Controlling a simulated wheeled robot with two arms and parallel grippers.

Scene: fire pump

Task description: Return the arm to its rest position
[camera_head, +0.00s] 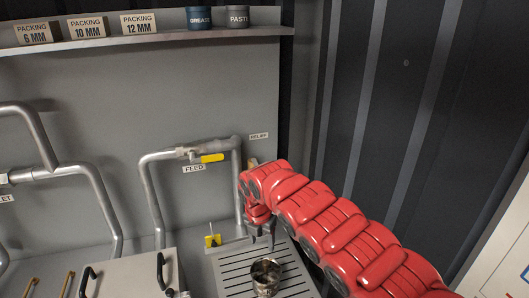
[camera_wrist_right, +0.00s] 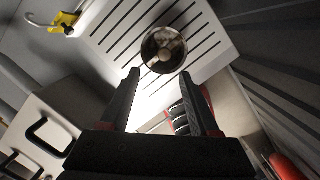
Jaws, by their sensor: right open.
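My red right arm (camera_head: 345,235) comes in from the lower right in the head view and bends down at its end. My right gripper (camera_head: 261,232) hangs over the slotted tray near the back wall. In the right wrist view its two dark fingers (camera_wrist_right: 158,88) are apart with nothing between them. A metal cup (camera_head: 266,276) stands on the tray, below and in front of the gripper, apart from it. The cup also shows in the right wrist view (camera_wrist_right: 163,50), beyond the fingertips, with something pale inside. My left gripper is not in view.
The slotted tray (camera_head: 234,277) lies under the gripper. Pipes with a yellow-handled valve (camera_head: 212,158) run along the wall. A yellow piece (camera_head: 212,240) is left of the gripper. A box with black handles (camera_head: 133,276) stands at the front left. A shelf (camera_head: 150,40) holds packing boxes and tins.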

